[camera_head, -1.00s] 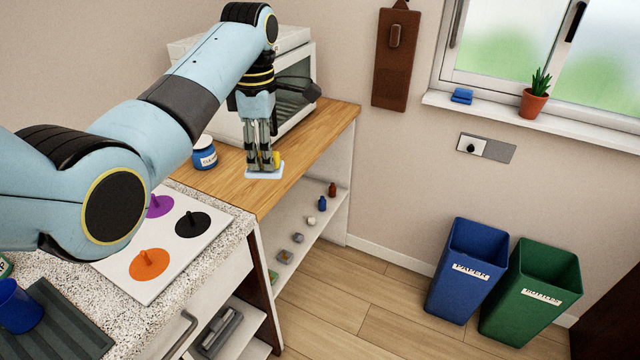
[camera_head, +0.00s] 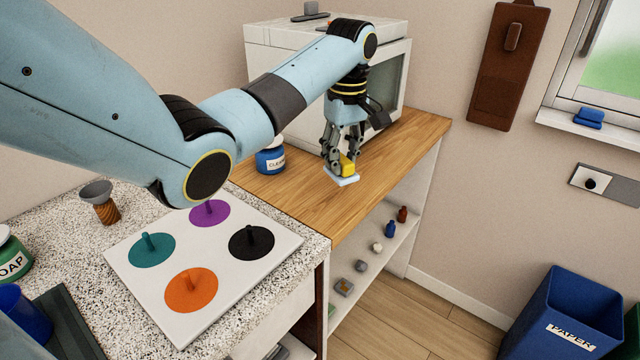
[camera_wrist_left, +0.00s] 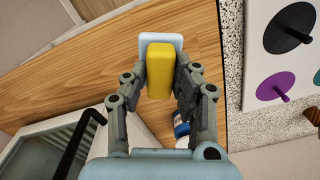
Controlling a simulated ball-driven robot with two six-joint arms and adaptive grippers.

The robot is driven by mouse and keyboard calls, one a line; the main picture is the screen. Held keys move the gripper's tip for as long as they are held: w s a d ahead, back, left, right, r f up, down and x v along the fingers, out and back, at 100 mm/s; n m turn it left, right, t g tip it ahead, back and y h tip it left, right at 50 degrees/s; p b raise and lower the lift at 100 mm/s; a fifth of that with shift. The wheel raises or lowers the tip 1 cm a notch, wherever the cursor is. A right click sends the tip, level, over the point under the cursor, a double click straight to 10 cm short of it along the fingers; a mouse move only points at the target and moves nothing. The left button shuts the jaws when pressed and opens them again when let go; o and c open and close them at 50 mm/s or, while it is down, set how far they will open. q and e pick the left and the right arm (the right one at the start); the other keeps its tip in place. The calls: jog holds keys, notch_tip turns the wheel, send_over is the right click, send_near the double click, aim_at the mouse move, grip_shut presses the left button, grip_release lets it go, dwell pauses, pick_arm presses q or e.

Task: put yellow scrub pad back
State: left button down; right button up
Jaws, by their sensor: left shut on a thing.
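The yellow scrub pad (camera_head: 347,166) is a small rounded block. In the left wrist view the pad (camera_wrist_left: 159,70) stands between the two fingers of my left gripper (camera_wrist_left: 160,88), which is shut on it. In the head view my left gripper (camera_head: 342,160) points down over the wooden counter. A small pale blue-white tray (camera_head: 342,179) lies on the counter directly below the pad. It shows behind the pad in the left wrist view (camera_wrist_left: 176,41). I cannot tell whether the pad touches it. My right gripper is in neither view.
A blue cleaner jar (camera_head: 270,160) stands left of the gripper. A white microwave (camera_head: 283,62) stands behind it. The wooden counter (camera_head: 397,150) is clear to the right. A white board (camera_head: 135,285) with coloured, knobbed discs lies on the speckled worktop (camera_head: 85,255).

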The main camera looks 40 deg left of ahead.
pick_arm(q)
jog(key=s, duration=0.1)
jog(key=s+a+f, duration=0.1)
jog(key=s+f, duration=0.1)
jog(key=shift+s+a+p, duration=0.1)
jog(key=shift+a+p, duration=0.25)
jog(key=shift+s+a+f, duration=0.15)
jog(key=shift+s+f, duration=0.35)
notch_tip(320, 180, down, 4)
jog(key=shift+r, duration=0.2)
jog(key=shift+f, duration=0.2)
jog(key=c, duration=1)
grip_release()
jog(key=shift+f, duration=0.1)
jog(key=shift+c, duration=0.2)
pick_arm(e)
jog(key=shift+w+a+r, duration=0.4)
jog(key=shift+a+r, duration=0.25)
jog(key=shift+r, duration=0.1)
